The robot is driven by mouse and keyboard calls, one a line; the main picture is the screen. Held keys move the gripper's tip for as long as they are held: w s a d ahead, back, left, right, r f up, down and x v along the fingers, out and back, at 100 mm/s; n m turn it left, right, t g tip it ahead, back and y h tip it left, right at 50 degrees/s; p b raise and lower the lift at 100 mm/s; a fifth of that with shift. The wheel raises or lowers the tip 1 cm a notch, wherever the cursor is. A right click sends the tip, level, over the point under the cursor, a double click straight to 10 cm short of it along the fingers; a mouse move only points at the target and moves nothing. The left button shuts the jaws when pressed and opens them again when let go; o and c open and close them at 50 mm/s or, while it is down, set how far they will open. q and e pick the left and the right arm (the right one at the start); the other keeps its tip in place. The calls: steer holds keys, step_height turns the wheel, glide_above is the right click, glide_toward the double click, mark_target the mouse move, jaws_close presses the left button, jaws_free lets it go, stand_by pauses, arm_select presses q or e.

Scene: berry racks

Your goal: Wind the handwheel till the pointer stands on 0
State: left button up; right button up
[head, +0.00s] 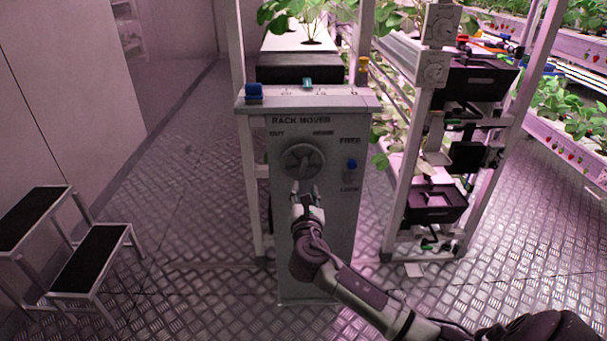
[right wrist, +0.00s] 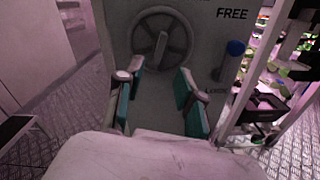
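My left gripper is not in view.
A blue-knobbed lever (head: 351,166) stands right of the wheel between "FREE" and "LOCK". A blue object (head: 254,92) sits on the cabinet's top left. A black-topped step stool (head: 88,262) is at left. A rack post with black boxes (head: 436,204) stands at right.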

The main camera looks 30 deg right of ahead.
mark_target(303, 171)
steer(key=b+x, duration=0.1)
steer(key=x, duration=0.8)
steer(key=shift+w+f+b, duration=0.15)
steer(key=shift+w+b, duration=0.05)
steer(key=shift+b, duration=0.1)
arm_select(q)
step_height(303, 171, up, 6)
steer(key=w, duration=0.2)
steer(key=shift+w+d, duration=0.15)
arm_select(e)
steer(key=shift+w+d, duration=0.25)
steer(key=shift+w, duration=0.1)
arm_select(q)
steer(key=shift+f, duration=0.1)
arm_select(e)
jaws_close()
